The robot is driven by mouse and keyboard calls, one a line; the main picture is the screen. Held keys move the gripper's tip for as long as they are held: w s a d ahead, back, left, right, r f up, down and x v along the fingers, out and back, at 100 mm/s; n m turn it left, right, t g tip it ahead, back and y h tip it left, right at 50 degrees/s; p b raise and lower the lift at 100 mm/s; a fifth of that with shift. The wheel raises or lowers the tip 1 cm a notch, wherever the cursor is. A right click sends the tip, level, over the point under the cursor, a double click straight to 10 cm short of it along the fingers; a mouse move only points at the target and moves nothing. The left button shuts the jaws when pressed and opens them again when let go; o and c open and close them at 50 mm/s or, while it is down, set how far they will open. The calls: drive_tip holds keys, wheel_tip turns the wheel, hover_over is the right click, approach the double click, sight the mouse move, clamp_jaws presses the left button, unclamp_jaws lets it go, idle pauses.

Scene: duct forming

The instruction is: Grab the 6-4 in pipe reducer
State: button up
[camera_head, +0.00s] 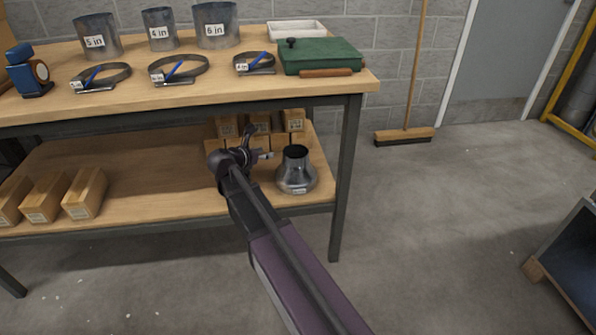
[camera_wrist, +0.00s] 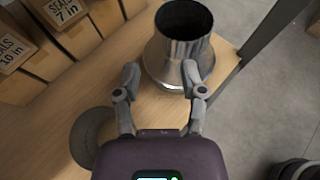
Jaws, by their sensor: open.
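The pipe reducer (camera_head: 296,172) is a shiny metal piece with a narrow neck on top and a wide flared base. It stands upright on the lower shelf of the workbench, near the right end. In the wrist view the reducer (camera_wrist: 180,48) is straight ahead, its dark open top showing. My gripper (camera_head: 262,143) is over the lower shelf, just left of the reducer in the head view. In the wrist view my gripper (camera_wrist: 160,80) is open, its fingers apart and empty. The fingertips are close to the reducer's near side; I cannot tell if they touch it.
Seal boxes (camera_wrist: 62,28) stand left of the reducer. More boxes (camera_head: 84,193) sit at the shelf's left. A bench leg (camera_head: 345,180) is close on the right. The bench top (camera_head: 200,92) above holds pipe sections, clamps and a green case (camera_head: 318,55). Open floor lies right.

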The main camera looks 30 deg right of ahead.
drive_tip(key=shift+w+d+f, duration=0.1)
drive_tip(key=b, duration=0.3)
approach(292, 149)
drive_tip(key=w+d, duration=0.1)
drive_tip(key=shift+w+d+f, duration=0.25)
drive_tip(key=shift+w+d, duration=0.1)
drive_tip(key=shift+d, duration=0.15)
drive_tip(key=b+x, duration=0.1)
drive_tip(key=x, duration=0.1)
drive_tip(key=b+x, duration=0.1)
drive_tip(key=x, duration=0.1)
drive_tip(key=shift+s+f, duration=0.15)
drive_tip(key=shift+f, duration=0.15)
drive_tip(key=shift+w+d+f+b, duration=0.15)
drive_tip(key=shift+w+d+b, duration=0.15)
drive_tip(key=shift+d, duration=0.2)
drive_tip(key=shift+s, duration=0.1)
